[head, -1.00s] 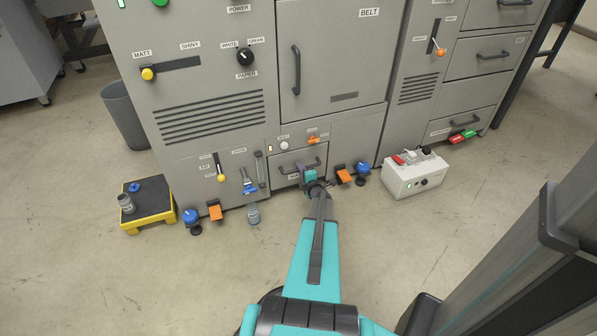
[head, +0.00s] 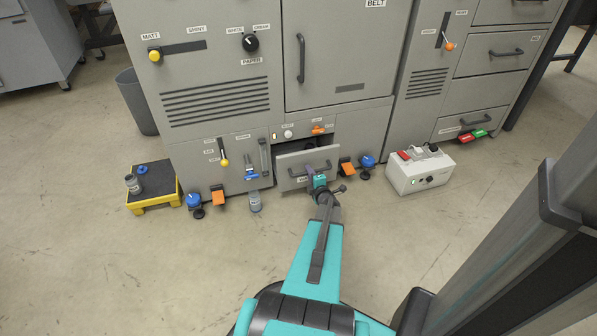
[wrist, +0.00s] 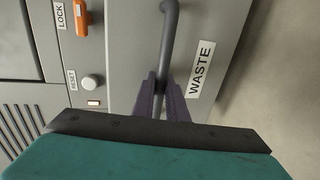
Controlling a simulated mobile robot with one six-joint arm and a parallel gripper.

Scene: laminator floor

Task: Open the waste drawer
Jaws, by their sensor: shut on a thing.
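The waste drawer (head: 292,161) is low in the middle of the grey machine and is pulled partly out, with a dark gap showing behind its front. Its grey bar handle (wrist: 168,40) runs between my fingers in the wrist view, beside the WASTE label (wrist: 200,69). My gripper (head: 312,171) is shut on the handle; it also shows in the wrist view (wrist: 160,95). The orange lock lever (head: 318,130) and the white reset button (head: 288,134) sit on the panel above the drawer. The inside of the drawer is mostly hidden.
An orange pedal (head: 346,166) and a blue knobbed foot (head: 367,162) stand right of the drawer. A white box (head: 420,172) with switches is on the floor further right. A yellow step (head: 155,190) stands at the left. The floor in front is clear.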

